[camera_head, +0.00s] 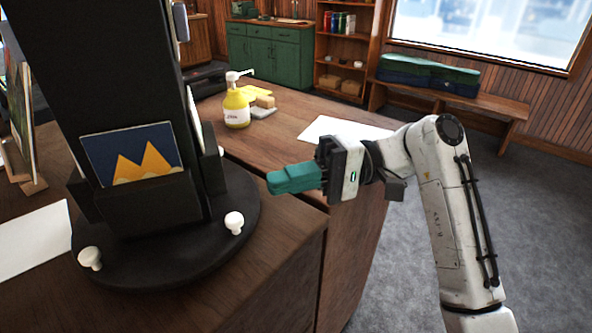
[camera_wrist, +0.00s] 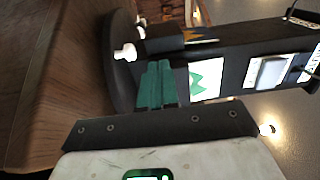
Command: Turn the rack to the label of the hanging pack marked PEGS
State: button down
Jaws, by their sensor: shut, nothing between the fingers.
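The black rack (camera_head: 150,215) stands on the wooden counter at left, with a round base carrying white knobs (camera_head: 234,222). Its front pocket holds a blue card with yellow peaks (camera_head: 132,155). In the wrist view the rack (camera_wrist: 235,48) lies sideways, showing a white card with a green shape (camera_wrist: 205,78) and a pale hanging pack (camera_wrist: 270,72). No PEGS marking is legible. My gripper (camera_head: 270,183) has teal fingers, shut and empty, right of the rack and apart from the near knob in the head view. Its fingertips (camera_wrist: 158,64) show near a knob (camera_wrist: 125,53) in the wrist view.
White paper (camera_head: 340,130) lies behind my gripper; another sheet (camera_head: 35,238) lies at left. The counter's edge runs below my gripper. Open carpet (camera_head: 400,275) is at right.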

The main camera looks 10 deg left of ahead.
aim_at(198, 202)
jog(key=p+x, duration=0.1)
jog(key=x, duration=0.8)
jog(key=shift+p, duration=0.35)
jog(key=shift+s+a, duration=0.1)
jog(key=shift+s, duration=0.1)
